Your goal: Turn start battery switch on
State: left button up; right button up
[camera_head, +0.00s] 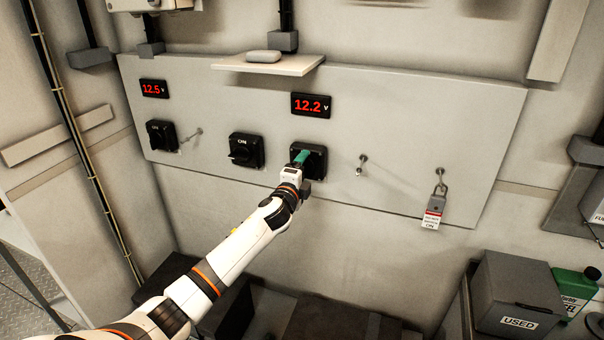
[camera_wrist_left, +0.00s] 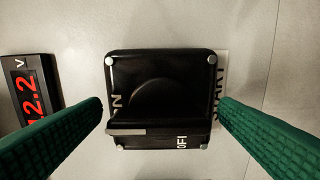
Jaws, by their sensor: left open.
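The start battery switch (camera_head: 319,160) is a black square switch on the grey panel, below the 12.2 V display, partly hidden by my left gripper (camera_head: 301,157). In the left wrist view the switch (camera_wrist_left: 158,72) fills the middle, with a START label (camera_wrist_left: 218,92) beside it. Its dark handle (camera_wrist_left: 165,128) runs across the picture, its pale end on the side lettered ON. OFF is lettered at the lower right of the face. My left gripper (camera_wrist_left: 160,125) is open, its green fingers on either side of the switch with nothing held. My right gripper is not in view.
Two other black switches (camera_head: 246,151) (camera_head: 161,136) sit to the left on the panel. A padlock with a tag (camera_head: 436,207) hangs at the right. A small shelf (camera_head: 290,68) juts out above. A grey USED box (camera_head: 518,290) stands at lower right.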

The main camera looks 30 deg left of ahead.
pick_arm(q)
jog(key=shift+s, duration=0.1)
jog(key=b+v, duration=0.2)
jog(key=v, duration=0.9)
jog(key=shift+s+d+b, duration=0.2)
jog(key=shift+s+b, duration=0.15)
jog(key=shift+s, duration=0.05)
